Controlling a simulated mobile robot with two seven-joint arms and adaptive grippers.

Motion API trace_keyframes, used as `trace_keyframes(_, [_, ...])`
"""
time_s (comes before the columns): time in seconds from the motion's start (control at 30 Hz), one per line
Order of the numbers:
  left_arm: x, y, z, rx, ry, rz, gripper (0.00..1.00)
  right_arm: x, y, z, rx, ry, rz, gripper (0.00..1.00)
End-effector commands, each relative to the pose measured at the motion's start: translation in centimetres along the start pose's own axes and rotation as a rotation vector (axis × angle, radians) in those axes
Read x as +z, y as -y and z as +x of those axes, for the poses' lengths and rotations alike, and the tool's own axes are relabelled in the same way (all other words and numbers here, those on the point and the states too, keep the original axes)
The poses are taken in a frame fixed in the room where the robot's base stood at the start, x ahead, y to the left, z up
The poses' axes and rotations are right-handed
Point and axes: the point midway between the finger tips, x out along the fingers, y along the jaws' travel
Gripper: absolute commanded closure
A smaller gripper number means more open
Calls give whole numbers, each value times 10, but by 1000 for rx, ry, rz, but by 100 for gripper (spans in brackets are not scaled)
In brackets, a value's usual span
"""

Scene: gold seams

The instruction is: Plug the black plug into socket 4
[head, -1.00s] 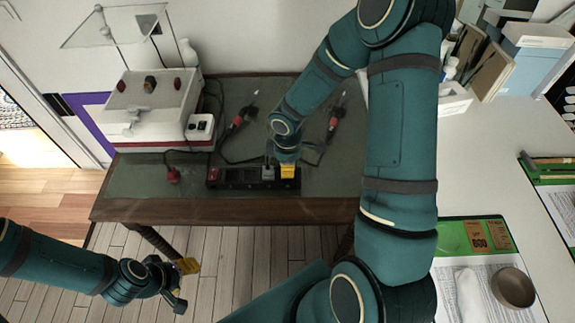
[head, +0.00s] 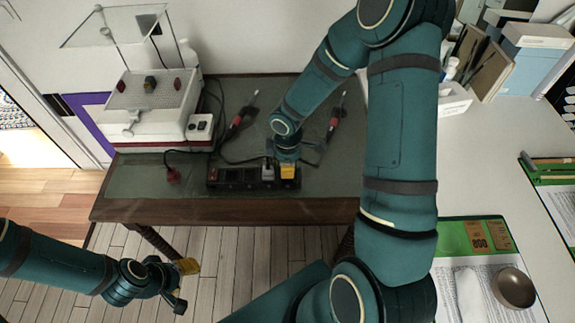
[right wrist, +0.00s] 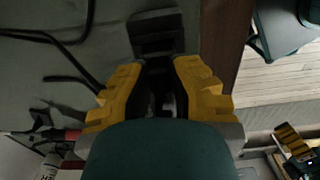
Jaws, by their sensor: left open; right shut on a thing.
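A black power strip (head: 238,179) lies along the front edge of the green table top, with a red switch at its left end. A pale plug (head: 267,173) sits in it right of the middle. My right gripper (head: 288,172) is at the strip's right end, shut on the black plug (right wrist: 160,84), which shows dark between the yellow fingers in the right wrist view. The strip's dark sockets (right wrist: 155,36) show just beyond the fingertips. Whether the plug is inserted is hidden. My left gripper (head: 184,269) is open and empty, in front of the table over the floor.
A white device with red knobs (head: 152,95) stands at the back left. A red plug (head: 173,176) lies left of the strip. Two red-handled tools (head: 236,125) and black cables lie behind the strip. A white desk with a bowl (head: 514,288) is on the right.

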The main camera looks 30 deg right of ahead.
Motion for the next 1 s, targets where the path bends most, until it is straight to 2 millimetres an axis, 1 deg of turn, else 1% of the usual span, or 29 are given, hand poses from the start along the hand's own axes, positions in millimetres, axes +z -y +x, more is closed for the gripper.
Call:
trace_keyframes(0.47, [0,0,1,0,0,0,49,0,0,0,0,0,0,100])
trace_keyframes(1.0, [1,4,9,0,0,0,49,0,0,10,0,0,0,100])
